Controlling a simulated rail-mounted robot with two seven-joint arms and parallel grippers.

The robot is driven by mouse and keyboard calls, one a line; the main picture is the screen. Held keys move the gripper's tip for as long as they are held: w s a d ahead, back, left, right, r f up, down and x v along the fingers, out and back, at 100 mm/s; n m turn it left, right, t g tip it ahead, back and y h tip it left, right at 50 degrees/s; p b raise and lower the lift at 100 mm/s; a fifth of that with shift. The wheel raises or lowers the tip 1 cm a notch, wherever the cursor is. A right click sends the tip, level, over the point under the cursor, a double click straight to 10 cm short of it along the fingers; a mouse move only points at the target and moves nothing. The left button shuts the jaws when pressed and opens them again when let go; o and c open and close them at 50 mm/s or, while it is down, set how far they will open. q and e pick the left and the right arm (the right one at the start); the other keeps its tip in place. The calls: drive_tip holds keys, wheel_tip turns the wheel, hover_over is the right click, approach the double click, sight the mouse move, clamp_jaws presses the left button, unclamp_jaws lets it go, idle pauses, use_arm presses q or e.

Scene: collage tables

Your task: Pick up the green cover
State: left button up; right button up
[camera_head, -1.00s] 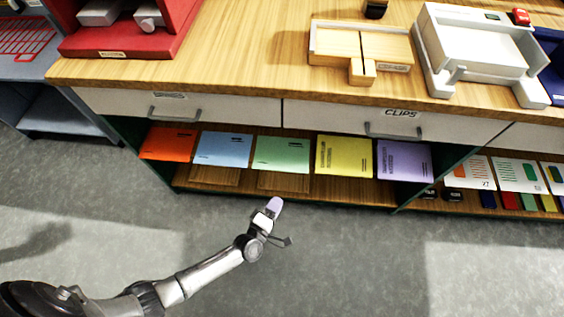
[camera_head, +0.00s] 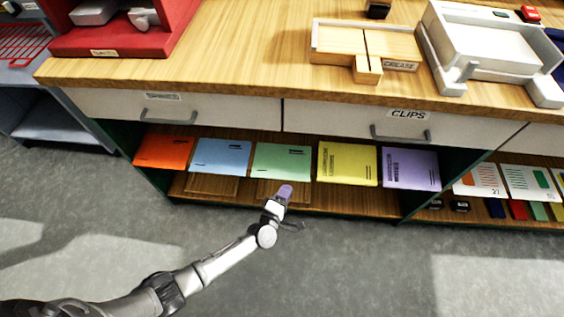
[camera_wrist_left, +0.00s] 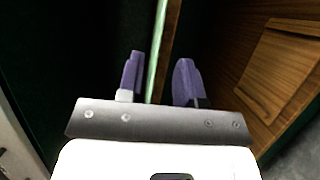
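The green cover (camera_head: 281,161) lies on the open shelf under the drawers, between the blue and yellow covers. My left gripper (camera_head: 284,192), with purple fingers, is at its front edge. In the left wrist view the two fingers (camera_wrist_left: 159,80) are open, and the thin edge of the green cover (camera_wrist_left: 158,50) runs between them. A gap shows on both sides, so the fingers do not appear to press on it. My right gripper is not in view.
Orange (camera_head: 163,152), blue (camera_head: 221,156), yellow (camera_head: 347,164) and purple (camera_head: 410,169) covers lie in the same row. The drawer with the CLIPS label (camera_head: 400,125) is above. The floor (camera_head: 350,270) in front is clear.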

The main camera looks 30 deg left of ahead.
use_arm(q)
drive_tip(key=w+b, duration=0.2)
drive_tip(key=w, duration=0.3)
drive_tip(key=shift+s, duration=0.1)
clamp_jaws()
idle(0.3)
